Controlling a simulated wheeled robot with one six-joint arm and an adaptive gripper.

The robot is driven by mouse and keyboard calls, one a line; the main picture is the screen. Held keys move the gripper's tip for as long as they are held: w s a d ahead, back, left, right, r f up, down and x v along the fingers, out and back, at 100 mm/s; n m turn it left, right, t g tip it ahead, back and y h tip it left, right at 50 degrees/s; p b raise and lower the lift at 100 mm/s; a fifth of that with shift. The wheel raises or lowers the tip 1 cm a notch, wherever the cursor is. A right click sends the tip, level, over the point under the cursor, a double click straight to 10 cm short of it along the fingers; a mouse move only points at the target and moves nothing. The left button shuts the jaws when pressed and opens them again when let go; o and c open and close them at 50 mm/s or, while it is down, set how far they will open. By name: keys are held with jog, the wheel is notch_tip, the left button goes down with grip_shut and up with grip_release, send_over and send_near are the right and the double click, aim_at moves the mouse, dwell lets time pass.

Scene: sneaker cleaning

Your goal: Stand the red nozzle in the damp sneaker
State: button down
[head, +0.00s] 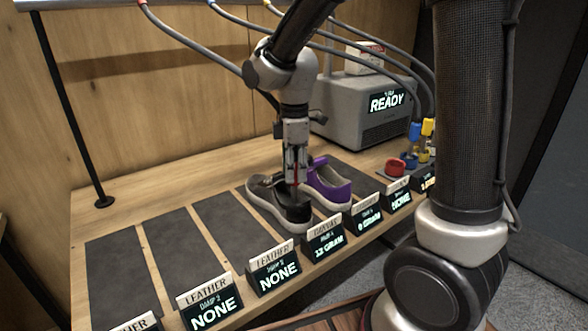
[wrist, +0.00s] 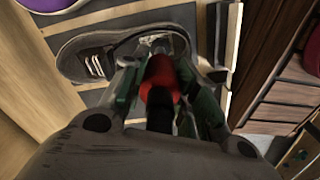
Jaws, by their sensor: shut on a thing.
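My gripper (head: 296,180) points down over the opening of a black sneaker (head: 262,192) with a pale sole. It is shut on the red nozzle (wrist: 160,82), of which a little red shows between the fingers in the head view (head: 296,184). In the wrist view the black sneaker (wrist: 90,58) lies beyond the fingers, its heel end under them. The nozzle's lower end is hidden, so I cannot tell whether it touches the insole. The display (head: 325,243) in front of this sneaker reads 12 GRAM.
A purple sneaker (head: 332,188) stands close on the right; its display (head: 368,217) reads 0 GRAM. Dark mats to the left are empty, with displays reading NONE. A grey machine (head: 350,110) reads READY. Blue (head: 415,131) and yellow nozzles stand beside a red holder (head: 394,167). Hoses hang overhead.

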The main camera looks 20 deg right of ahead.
jog(key=c, duration=1.1)
grip_release()
jog(key=shift+f, duration=0.1)
notch_tip(320, 180, up, 11)
jog(key=shift+r, duration=0.15)
jog(key=shift+d+r, duration=0.1)
jog(key=shift+r, duration=0.45)
jog(key=s+d+m+t, duration=0.2)
jog(key=s+d+m, duration=0.5)
jog(key=s+m, duration=0.1)
jog(key=s+d+f+m+t, duration=0.1)
jog(key=s+d+m+t, duration=0.1)
jog(key=s+d+m, duration=0.5)
jog(key=s+m, duration=0.1)
jog(key=s, duration=0.3)
jog(key=shift+d, duration=0.35)
